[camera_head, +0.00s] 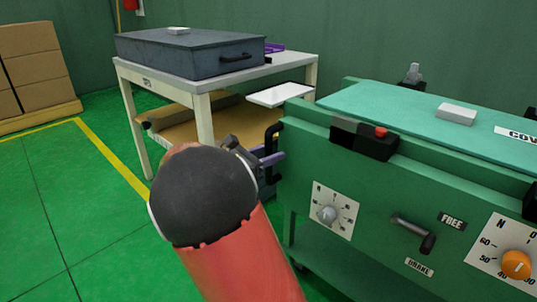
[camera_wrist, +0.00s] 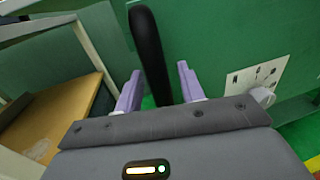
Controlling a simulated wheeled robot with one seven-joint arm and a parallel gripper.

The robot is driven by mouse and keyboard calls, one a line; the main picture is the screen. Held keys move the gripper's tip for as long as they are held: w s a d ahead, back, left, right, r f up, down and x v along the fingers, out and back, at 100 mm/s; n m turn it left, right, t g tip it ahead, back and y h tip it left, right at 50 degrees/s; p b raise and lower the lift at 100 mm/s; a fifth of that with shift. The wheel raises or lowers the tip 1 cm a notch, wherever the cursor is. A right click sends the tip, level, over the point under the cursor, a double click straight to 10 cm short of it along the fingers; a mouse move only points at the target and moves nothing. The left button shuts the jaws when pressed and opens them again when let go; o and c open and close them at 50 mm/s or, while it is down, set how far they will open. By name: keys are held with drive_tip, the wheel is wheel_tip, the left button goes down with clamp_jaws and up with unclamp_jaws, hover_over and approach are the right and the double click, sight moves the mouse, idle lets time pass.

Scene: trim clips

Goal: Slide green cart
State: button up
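The green cart (camera_head: 340,175) stands at the right, with a pale green top. A black upright handle (camera_head: 271,135) sits at its left end. My gripper (camera_head: 268,160) is beside this end of the cart, partly hidden by my arm in the head view. In the wrist view, its two purple fingers (camera_wrist: 158,85) are open, with the black handle (camera_wrist: 148,50) between them. A gap shows on both sides of the handle. The cart's front has a lever (camera_head: 413,231) between FREE and BRAKE labels; its end points down and right.
A pale table (camera_head: 290,70) with a grey case (camera_head: 190,52) stands behind my gripper, close to the cart's left end. Boxes (camera_head: 35,65) on a pallet are at the far left. Green floor (camera_head: 70,210) is clear at the left. The cart front also has a dial (camera_head: 327,214) and an orange knob (camera_head: 516,265).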

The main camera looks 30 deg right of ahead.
clamp_jaws()
